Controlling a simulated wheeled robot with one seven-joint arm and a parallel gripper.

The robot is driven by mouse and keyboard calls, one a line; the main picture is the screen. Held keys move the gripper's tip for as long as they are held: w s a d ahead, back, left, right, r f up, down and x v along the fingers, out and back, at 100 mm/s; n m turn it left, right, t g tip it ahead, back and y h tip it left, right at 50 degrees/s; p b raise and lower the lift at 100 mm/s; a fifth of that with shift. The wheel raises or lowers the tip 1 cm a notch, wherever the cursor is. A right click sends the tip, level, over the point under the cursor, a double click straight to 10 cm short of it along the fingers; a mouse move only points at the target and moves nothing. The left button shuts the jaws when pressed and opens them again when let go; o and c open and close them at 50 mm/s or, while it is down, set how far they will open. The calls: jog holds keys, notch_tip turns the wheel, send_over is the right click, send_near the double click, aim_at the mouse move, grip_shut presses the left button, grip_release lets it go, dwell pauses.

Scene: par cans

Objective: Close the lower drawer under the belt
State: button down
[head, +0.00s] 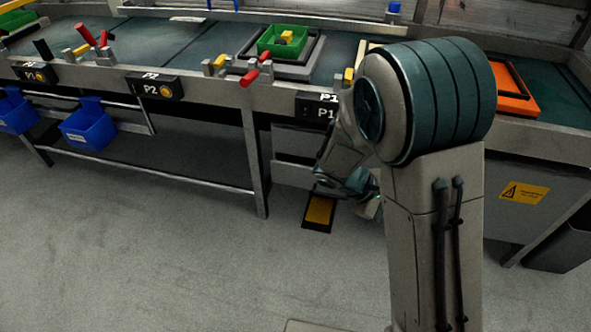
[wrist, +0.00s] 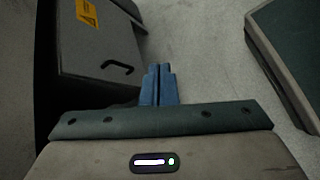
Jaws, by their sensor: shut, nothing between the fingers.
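In the wrist view, a grey box-like front with a black bar handle (wrist: 117,67) lies to the left of my gripper (wrist: 158,84). I take it for the drawer, but cannot tell whether it is the lower one or how far it stands out. My gripper's blue fingers are together, with nothing between them. They are just right of the handle in the picture; contact cannot be told.
Grey panels (head: 293,176) show under the bench left of my arm. A bench leg (head: 254,165) stands farther left. A black-and-yellow floor marking (head: 320,210) lies below. Blue bins (head: 90,127) hang at the left. The floor (head: 150,250) in front is clear.

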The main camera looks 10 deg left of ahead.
jog(key=w+a+f+n+t+h+p, duration=0.1)
jog(key=w+a+f+n+t+h, duration=0.15)
jog(key=w+a+n+t, duration=0.35)
jog(key=n+t+y+p, duration=0.3)
jog(key=n+t+y, duration=0.85)
jog(key=n, duration=0.65)
send_near(297, 169)
jog(key=shift+g+y, duration=0.35)
jog(key=shift+y, duration=0.05)
jog(key=w+b, duration=0.2)
jog(key=w, duration=0.1)
jog(key=w+b, duration=0.1)
jog(key=w, duration=0.1)
jog(key=shift+w+d+r, duration=0.2)
jog(key=shift+r, duration=0.15)
jog(key=shift+w+r+b, duration=0.1)
jog(key=shift+w+b, duration=0.2)
jog(key=shift+w, duration=0.45)
jog(key=shift+w, duration=0.1)
